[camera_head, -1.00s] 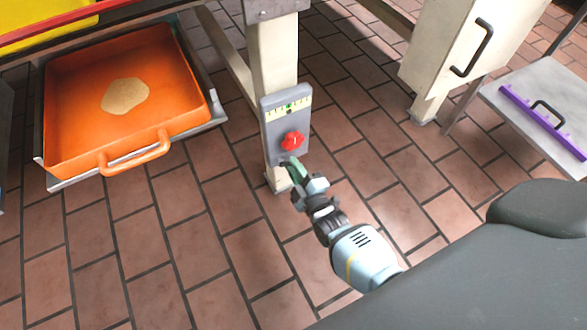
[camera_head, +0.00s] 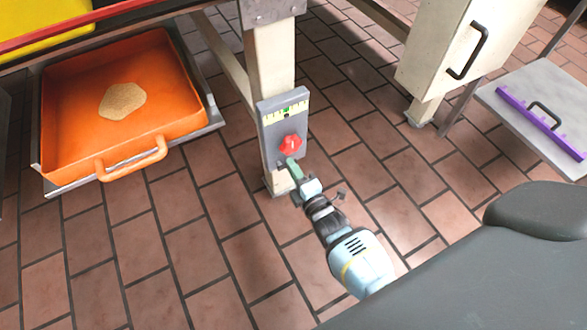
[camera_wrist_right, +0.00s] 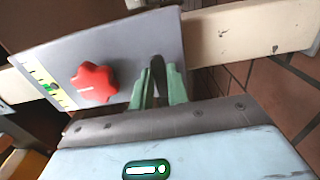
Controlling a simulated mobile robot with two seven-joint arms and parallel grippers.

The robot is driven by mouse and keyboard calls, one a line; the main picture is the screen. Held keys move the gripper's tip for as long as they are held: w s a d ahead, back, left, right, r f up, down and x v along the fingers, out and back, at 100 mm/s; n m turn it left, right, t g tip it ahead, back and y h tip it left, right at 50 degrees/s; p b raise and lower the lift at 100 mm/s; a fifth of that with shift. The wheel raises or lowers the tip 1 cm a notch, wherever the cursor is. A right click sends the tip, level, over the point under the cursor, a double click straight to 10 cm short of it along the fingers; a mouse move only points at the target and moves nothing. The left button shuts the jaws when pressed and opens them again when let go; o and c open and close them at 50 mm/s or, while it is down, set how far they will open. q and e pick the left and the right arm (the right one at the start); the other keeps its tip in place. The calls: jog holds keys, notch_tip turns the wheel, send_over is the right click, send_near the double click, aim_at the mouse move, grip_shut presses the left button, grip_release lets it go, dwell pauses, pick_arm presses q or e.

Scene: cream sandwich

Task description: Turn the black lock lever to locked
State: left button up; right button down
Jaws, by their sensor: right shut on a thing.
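The black lock lever (camera_wrist_right: 158,72) is a thin dark piece at the edge of a grey panel. It shows only in the right wrist view, standing between the green fingers. My right gripper (camera_wrist_right: 157,92) is shut on it, with a finger on each side. In the head view my right gripper (camera_head: 292,168) is at the lower part of the grey panel (camera_head: 270,132), just below a red knob (camera_head: 290,143), and the lever is hidden there. My left gripper is not in view.
The panel sits on a cream post (camera_head: 273,65). An orange tray (camera_head: 185,122) with a tan patch is at the left. A white door with a black handle (camera_head: 463,66) and a grey shelf with a purple bar (camera_head: 515,106) are at the right. Tiled floor lies between.

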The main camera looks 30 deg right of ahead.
jog(key=c, duration=1.4)
grip_release()
jog(key=shift+o, duration=0.2)
jog(key=shift+s, duration=0.1)
jog(key=s+p, duration=0.2)
jog(key=s, duration=0.5)
jog(key=shift+s+d, duration=0.15)
jog(key=shift+s, duration=0.2)
